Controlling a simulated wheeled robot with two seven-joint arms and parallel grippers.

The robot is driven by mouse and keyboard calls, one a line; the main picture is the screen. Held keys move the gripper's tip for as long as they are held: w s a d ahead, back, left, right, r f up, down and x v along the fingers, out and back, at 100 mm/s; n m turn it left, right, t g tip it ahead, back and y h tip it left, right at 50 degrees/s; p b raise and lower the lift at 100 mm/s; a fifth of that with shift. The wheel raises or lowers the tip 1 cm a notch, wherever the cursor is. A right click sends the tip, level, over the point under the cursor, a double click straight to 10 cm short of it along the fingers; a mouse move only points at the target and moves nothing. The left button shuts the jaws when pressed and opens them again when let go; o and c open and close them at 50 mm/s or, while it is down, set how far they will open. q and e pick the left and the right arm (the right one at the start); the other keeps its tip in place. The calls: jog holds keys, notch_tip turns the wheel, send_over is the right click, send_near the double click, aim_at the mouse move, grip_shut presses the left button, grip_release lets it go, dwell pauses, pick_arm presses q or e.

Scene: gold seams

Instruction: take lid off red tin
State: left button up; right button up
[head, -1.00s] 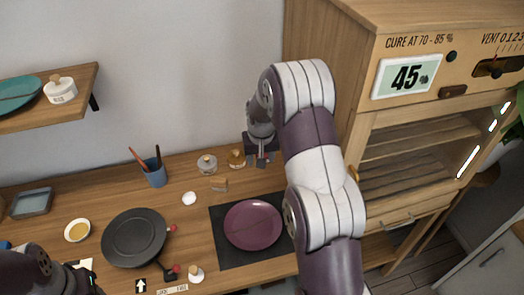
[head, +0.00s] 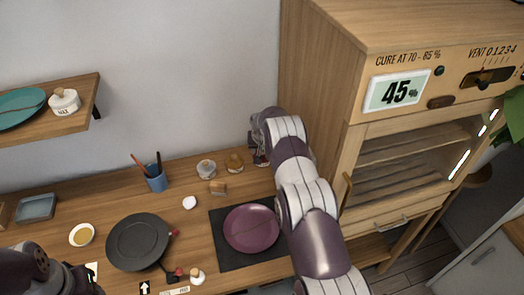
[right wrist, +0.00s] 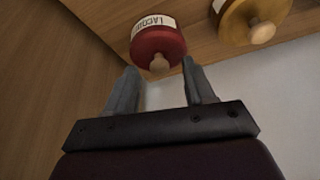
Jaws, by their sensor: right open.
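The red tin (right wrist: 158,42) shows in the right wrist view with an upside-down white label and a pale round wooden knob (right wrist: 159,63) on its lid. It is beyond and between the spread fingers of my right gripper (right wrist: 158,88), which is open and empty. I cannot tell whether a finger touches the tin. In the head view my right gripper (head: 259,158) is at the back of the counter beside the tall cabinet, and my arm hides the red tin. My left arm is at the lower left of the head view; its fingers are not visible.
The tall cabinet (head: 325,95) closes off the right side.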

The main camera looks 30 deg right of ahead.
jog(key=shift+w+d+f, duration=0.1)
jog(key=shift+w+f, duration=0.05)
jog(key=shift+f, duration=0.3)
grip_shut()
